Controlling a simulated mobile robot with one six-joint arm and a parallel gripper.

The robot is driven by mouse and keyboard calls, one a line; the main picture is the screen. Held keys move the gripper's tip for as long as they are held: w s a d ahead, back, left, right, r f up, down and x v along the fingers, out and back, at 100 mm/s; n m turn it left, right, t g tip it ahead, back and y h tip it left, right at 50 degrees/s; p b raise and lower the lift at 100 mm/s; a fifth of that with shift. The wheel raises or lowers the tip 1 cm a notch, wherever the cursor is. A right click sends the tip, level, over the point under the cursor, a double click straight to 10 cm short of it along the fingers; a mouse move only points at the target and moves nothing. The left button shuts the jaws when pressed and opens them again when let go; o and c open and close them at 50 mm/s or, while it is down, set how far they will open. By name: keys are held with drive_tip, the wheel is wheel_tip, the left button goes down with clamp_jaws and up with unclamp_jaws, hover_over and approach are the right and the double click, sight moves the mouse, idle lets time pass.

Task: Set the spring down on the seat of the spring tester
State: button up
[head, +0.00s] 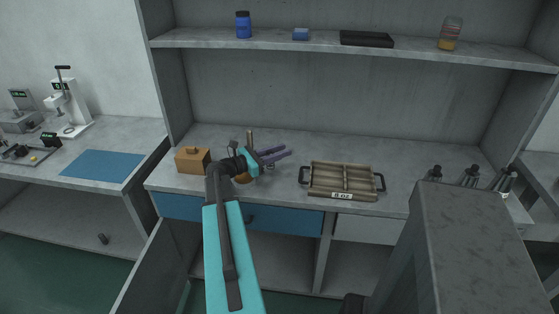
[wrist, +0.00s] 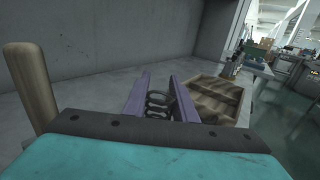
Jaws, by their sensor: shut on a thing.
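My gripper (head: 287,152) has purple fingers and is over the middle bench, left of the wooden tray. In the wrist view my gripper (wrist: 159,80) is shut on a dark coiled spring (wrist: 157,101), held between the fingers. The spring cannot be made out in the head view. A white stand with a top lever and a small green display (head: 70,105) is on the left bench, far left of my gripper. It looks like the spring tester; its seat is too small to make out clearly.
A wooden block (head: 192,160) and an upright wooden handle (wrist: 30,88) are near my gripper. The divided wooden tray (head: 343,181) lies to the right. A blue mat (head: 103,165) lies in front of the stand. A tall cabinet side (head: 166,95) separates the benches.

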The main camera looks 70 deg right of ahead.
drive_tip(key=shift+f, duration=0.15)
drive_tip(key=shift+f+p, duration=0.4)
drive_tip(key=shift+f, duration=1.2)
drive_tip(key=shift+f, duration=0.15)
drive_tip(key=o, duration=1)
drive_tip(key=b+v, duration=0.2)
drive_tip(key=v, duration=1)
drive_tip(key=shift+r, duration=0.2)
